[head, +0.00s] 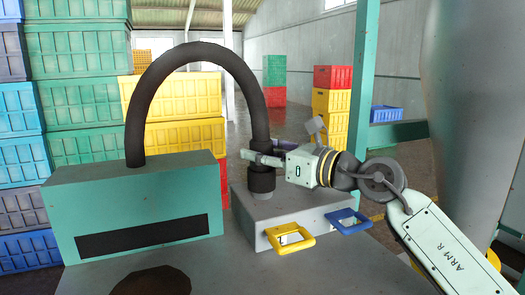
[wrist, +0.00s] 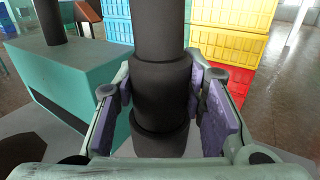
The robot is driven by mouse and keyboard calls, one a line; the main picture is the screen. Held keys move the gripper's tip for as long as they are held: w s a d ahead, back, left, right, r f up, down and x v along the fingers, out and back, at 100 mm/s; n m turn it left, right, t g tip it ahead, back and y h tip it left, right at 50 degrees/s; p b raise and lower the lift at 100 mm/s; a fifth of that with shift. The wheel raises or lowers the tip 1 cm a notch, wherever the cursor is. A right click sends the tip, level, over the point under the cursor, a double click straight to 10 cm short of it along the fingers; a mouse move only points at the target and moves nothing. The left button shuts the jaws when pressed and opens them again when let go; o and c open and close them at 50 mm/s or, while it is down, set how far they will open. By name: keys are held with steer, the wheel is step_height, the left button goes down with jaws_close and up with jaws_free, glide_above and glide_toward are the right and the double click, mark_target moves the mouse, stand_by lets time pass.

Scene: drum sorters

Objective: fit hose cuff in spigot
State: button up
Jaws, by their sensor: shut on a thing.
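The black hose (head: 190,50) arches from the teal box (head: 135,205) over to the grey box (head: 290,212). Its thicker dark cuff (wrist: 161,90) stands about upright between my gripper's two purple-padded fingers in the wrist view. My gripper (head: 262,158) reaches in from the right and is shut on the cuff. The dark spigot (head: 262,186) rises from the top of the grey box directly under the cuff; its wider rim (wrist: 160,138) shows below the cuff in the wrist view. The cuff's lower end meets or overlaps the spigot; I cannot tell how deep it sits.
A yellow handle (head: 290,238) and a blue handle (head: 348,220) stick out from the grey box's front. Stacked crates (head: 80,90) stand behind at the left. A teal post (head: 362,80) stands behind my arm. A dark round opening (head: 152,281) lies at the front.

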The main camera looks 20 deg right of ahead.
steer(key=shift+f, duration=0.35)
steer(key=shift+f+b, duration=0.45)
steer(key=shift+b, duration=0.1)
steer(key=shift+a+f, duration=0.1)
steer(key=shift+f, duration=0.1)
steer(key=o, duration=1.3)
steer(key=shift+a+b, duration=0.2)
steer(key=shift+b, duration=0.1)
steer(key=shift+o, duration=0.2)
steer(key=shift+f, duration=0.1)
steer(key=shift+s, duration=0.1)
steer(key=s+d+r+p, duration=0.1)
steer(key=s+d+r, duration=0.2)
steer(key=s, duration=0.5)
steer(key=shift+s+d+r, duration=0.15)
steer(key=shift+d+r, duration=0.05)
steer(key=shift+d, duration=0.45)
